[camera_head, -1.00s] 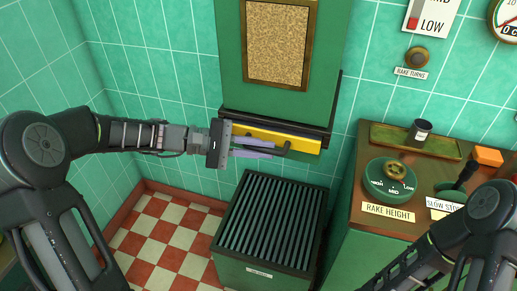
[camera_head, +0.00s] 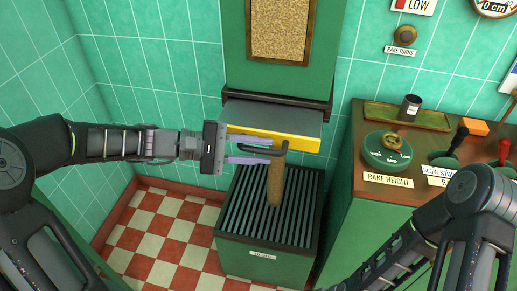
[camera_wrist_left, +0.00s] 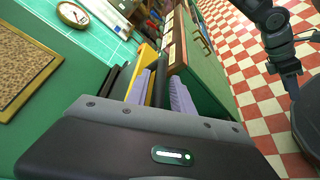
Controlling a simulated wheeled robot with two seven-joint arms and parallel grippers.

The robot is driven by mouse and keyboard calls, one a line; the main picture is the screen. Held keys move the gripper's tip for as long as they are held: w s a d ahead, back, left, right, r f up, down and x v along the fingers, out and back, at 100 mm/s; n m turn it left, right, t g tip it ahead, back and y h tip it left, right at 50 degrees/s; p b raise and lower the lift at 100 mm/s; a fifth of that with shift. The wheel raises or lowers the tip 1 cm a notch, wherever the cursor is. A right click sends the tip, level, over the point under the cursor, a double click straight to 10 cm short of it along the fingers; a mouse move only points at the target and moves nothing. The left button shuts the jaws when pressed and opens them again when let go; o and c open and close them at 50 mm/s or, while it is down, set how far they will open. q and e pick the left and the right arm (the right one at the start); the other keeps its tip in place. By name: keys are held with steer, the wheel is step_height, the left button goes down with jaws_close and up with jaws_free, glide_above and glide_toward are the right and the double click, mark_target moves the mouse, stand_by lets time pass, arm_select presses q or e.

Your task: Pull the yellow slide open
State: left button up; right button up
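The yellow slide (camera_head: 305,144) sticks out from under the green hopper (camera_head: 232,55), with its grey top plate (camera_head: 270,115) showing. A brown stream (camera_head: 276,185) falls below its front onto the slatted green box (camera_head: 230,200). The black handle (camera_head: 285,147) is on the slide's front. My left gripper (camera_head: 269,150) is open, its two purple fingers apart on either side of the handle bar. The wrist view shows the fingers (camera_wrist_left: 160,94) with the dark bar between them; contact is unclear.
A green cabinet (camera_head: 340,195) with a brown top stands to the right. The checkered floor (camera_head: 160,225) at left is clear.

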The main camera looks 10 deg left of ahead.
arm_select(q)
steer(key=shift+o, duration=0.4)
steer(key=b+v, duration=0.1)
steer(key=v, duration=0.7)
stand_by(0.4)
